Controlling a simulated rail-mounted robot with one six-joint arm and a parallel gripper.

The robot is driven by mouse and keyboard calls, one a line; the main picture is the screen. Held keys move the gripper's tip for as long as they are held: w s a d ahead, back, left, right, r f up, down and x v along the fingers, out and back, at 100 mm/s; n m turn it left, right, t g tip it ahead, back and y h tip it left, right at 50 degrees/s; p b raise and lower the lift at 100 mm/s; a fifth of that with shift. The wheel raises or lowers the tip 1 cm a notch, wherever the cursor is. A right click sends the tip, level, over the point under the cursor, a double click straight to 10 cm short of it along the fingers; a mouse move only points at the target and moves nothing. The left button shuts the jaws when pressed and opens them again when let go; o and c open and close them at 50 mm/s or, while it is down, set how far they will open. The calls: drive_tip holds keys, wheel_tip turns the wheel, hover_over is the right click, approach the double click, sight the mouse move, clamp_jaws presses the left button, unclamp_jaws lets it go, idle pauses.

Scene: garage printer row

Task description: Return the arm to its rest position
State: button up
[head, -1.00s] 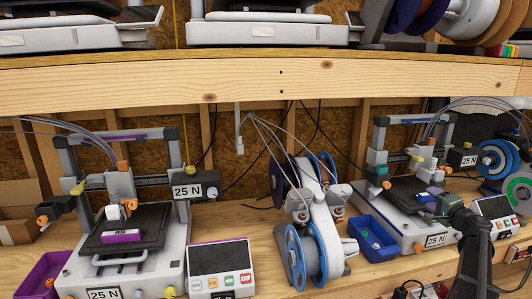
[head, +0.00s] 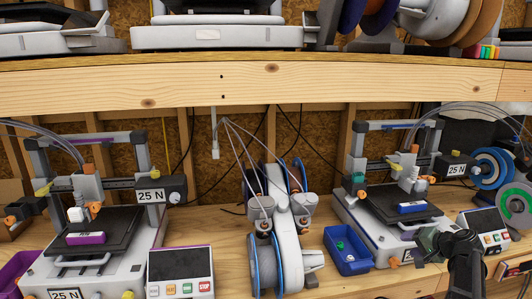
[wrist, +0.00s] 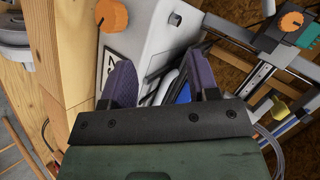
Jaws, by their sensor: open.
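My gripper (head: 428,240) shows in the head view in front of the right printer (head: 372,232), low at its front right corner. In the wrist view the dark purple fingers of my gripper (wrist: 164,80) stand apart, with no object clearly held between them. The wrist view shows the white printer body (wrist: 150,45) close ahead. A blue thing (wrist: 183,95) partly shows behind the right finger; I cannot tell what it is. A blue block (head: 412,207) lies on the right printer's dark bed, apart from my gripper.
A blue bin (head: 347,262) with small parts stands left of the right printer. A control screen (head: 483,226) stands close right of my gripper. A spool stand (head: 290,235) is mid-bench. The left printer (head: 65,272) carries a purple block (head: 86,238). A shelf beam (head: 190,83) runs overhead.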

drive_tip(key=s+a+f+n+g+h, duration=0.1)
drive_tip(key=s+a+f+n+g, duration=0.1)
drive_tip(key=s+a, duration=0.4)
drive_tip(key=s+a+f+n+g+h, duration=0.2)
drive_tip(key=s+a+n+g, duration=0.2)
drive_tip(key=a, duration=1.3)
drive_tip(key=s+a+f+n+g+h, duration=0.1)
drive_tip(key=s+a+f+n+g, duration=0.1)
drive_tip(key=s+a, duration=0.5)
drive_tip(key=a+n+g+p, duration=0.1)
drive_tip(key=a+g, duration=0.1)
drive_tip(key=a, duration=0.3)
drive_tip(key=shift+s+a+f+h, duration=0.25)
drive_tip(key=shift+s+f+h, duration=0.05)
